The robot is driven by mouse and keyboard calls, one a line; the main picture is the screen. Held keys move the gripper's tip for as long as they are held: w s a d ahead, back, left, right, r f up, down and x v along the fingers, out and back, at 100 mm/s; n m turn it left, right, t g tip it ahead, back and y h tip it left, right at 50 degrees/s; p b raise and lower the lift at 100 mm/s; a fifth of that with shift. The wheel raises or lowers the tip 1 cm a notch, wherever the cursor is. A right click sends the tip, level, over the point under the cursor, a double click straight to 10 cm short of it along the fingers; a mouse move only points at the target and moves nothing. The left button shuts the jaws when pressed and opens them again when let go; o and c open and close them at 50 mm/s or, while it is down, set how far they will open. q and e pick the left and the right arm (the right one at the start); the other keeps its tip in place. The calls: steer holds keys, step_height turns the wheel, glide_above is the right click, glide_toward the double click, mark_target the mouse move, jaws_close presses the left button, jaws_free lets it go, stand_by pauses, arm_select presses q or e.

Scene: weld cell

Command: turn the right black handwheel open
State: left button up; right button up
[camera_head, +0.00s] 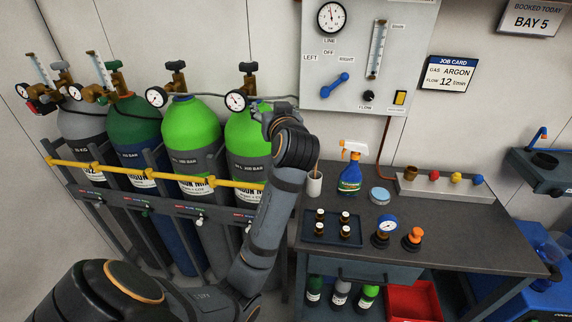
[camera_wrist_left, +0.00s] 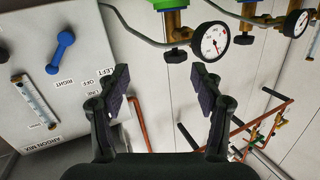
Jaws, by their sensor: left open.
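The right black handwheel (camera_head: 249,67) tops the brass valve of the rightmost light green cylinder (camera_head: 240,130). In the left wrist view, which is upside down, this handwheel (camera_wrist_left: 177,55) hangs below its brass valve, with a round gauge (camera_wrist_left: 214,40) beside it. My left gripper (camera_head: 272,115) is in front of that cylinder's upper right side, lower than the handwheel. In the wrist view my left gripper (camera_wrist_left: 160,80) is open and empty. The handwheel appears beyond the fingertips, nearer the right-hand finger, with no visible contact. My right gripper is not in view.
A second black handwheel (camera_head: 176,66) and its gauge (camera_head: 157,96) stand to the left. A grey hose runs from the right valve toward the wall panel (camera_head: 330,90). The workbench (camera_head: 440,225) with a spray bottle (camera_head: 350,170) and cup (camera_head: 314,185) is to the right.

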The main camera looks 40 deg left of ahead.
arm_select(q)
step_height(320, 180, down, 12)
steer(key=d+m+h, duration=0.2)
steer(key=m+h, duration=0.1)
steer(key=shift+s+d+g+h, duration=0.3)
steer(key=shift+s, duration=0.05)
steer(key=shift+r, duration=0.1)
